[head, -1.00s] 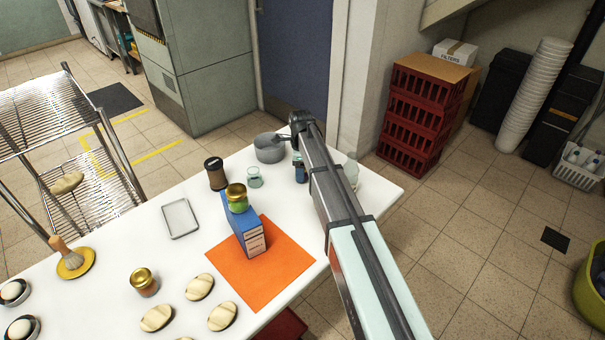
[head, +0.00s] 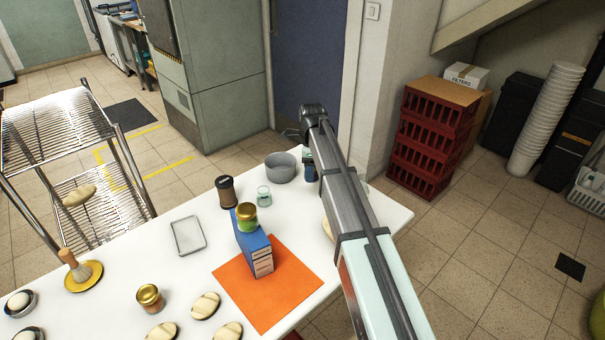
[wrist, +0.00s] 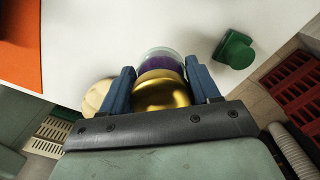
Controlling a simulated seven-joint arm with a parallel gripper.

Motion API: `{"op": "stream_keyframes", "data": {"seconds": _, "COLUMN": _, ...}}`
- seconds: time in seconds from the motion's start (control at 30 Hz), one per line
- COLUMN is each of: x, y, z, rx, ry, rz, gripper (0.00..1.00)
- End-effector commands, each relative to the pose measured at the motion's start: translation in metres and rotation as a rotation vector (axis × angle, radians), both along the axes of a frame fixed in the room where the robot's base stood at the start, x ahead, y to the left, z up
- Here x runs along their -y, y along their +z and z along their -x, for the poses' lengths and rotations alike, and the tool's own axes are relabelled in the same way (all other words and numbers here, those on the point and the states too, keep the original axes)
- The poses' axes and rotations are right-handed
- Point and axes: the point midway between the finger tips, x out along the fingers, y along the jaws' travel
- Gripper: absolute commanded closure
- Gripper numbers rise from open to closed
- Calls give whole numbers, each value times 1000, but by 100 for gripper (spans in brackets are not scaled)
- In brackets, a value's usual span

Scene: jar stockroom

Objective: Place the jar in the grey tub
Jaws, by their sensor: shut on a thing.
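My gripper (wrist: 160,66) is shut on a jar (wrist: 162,91) with a gold lid and purple contents, seen in the wrist view between the two blue fingers. In the head view my arm hides the jar; only a bit of the blue gripper (head: 310,172) shows past it. The grey tub (head: 281,168) is round and open-topped, at the far end of the white table, just left of my gripper. The wrist view does not show the tub. I cannot tell how high the jar is above the table.
Left of the tub stand a small glass jar (head: 264,196) and a dark canister (head: 226,191). A gold-lidded jar (head: 246,217) sits on a blue box (head: 254,252). A green object (wrist: 234,50) and a tan oval (wrist: 97,97) lie near my gripper.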

Motion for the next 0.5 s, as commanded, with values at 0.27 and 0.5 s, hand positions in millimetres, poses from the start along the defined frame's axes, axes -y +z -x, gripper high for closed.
{"op": "stream_keyframes", "data": {"seconds": 0.27, "x": -46, "y": 3, "z": -13, "rx": -3, "ry": 51, "rz": 1, "gripper": 76}}
{"op": "stream_keyframes", "data": {"seconds": 0.5, "x": -104, "y": 7, "z": -75, "rx": -6, "ry": 92, "rz": 2, "gripper": 76}}
